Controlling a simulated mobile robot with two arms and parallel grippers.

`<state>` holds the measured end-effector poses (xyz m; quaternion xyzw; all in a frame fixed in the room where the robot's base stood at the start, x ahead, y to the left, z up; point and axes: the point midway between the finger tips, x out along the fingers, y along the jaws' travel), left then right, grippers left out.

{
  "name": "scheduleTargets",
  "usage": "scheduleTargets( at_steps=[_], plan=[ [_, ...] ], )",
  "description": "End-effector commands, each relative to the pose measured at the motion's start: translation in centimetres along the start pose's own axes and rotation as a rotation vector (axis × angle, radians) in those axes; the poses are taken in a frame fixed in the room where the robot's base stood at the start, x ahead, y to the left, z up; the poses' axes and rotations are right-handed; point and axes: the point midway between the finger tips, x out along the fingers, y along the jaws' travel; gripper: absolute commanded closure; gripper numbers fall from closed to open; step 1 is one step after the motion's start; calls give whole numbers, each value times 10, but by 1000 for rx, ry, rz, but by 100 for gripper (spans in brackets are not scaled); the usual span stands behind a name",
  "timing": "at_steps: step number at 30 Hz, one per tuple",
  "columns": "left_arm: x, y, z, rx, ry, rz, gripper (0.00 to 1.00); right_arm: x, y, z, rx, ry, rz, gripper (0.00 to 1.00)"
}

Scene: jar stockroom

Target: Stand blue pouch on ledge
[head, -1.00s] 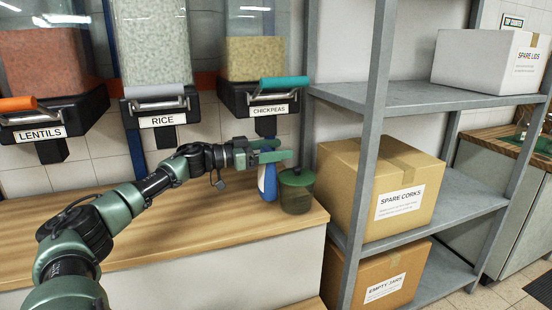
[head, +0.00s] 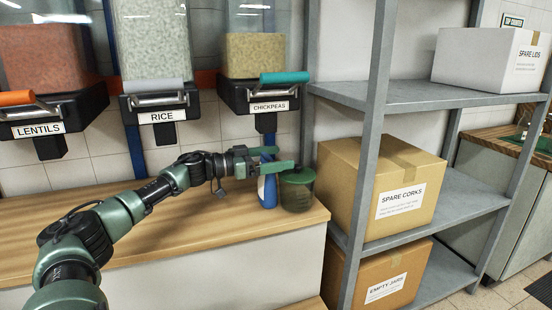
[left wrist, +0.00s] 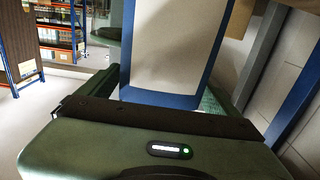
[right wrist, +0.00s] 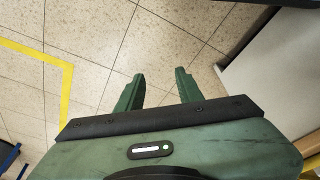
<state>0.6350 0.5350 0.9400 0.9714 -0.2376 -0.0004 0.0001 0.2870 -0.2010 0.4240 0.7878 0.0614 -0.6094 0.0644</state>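The blue pouch (head: 267,189), with a pale panel, stands upright on the wooden counter (head: 200,225) near its right end. My left gripper (head: 282,158) is open, its fingers reaching around the pouch's upper part in the head view. In the left wrist view the pouch (left wrist: 168,50) fills the middle between the spread fingers; I see no firm grip on it. My right gripper (right wrist: 160,85) is open and empty above the tiled floor. I cannot tell which surface is the ledge.
A green-lidded jar (head: 297,192) stands right beside the pouch. Dispensers of lentils, rice and chickpeas (head: 264,93) hang above the counter. A grey metal shelf (head: 425,95) with boxes (head: 385,185) is at the right. The counter's left part is clear.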

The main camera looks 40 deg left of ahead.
Motion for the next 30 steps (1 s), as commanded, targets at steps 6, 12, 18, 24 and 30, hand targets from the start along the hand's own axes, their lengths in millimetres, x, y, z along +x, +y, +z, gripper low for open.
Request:
scheduleTargets(
  at_steps=[6,12,18,24,30],
  plan=[
    [-8,-1,1,0,-3,-2,7,2,0,2,0,-7,0,64],
    [-34,0,3,1,-8,-2,7,-29,2,-10,2,22,3,64],
    [-59,-1,3,2,-8,-2,7,-70,3,-15,5,43,7,64],
    [-82,0,4,2,-11,3,7,-94,4,-12,7,55,9,64],
    [-103,0,-1,4,-4,3,7,-103,4,-11,7,57,10,64]
  ],
)
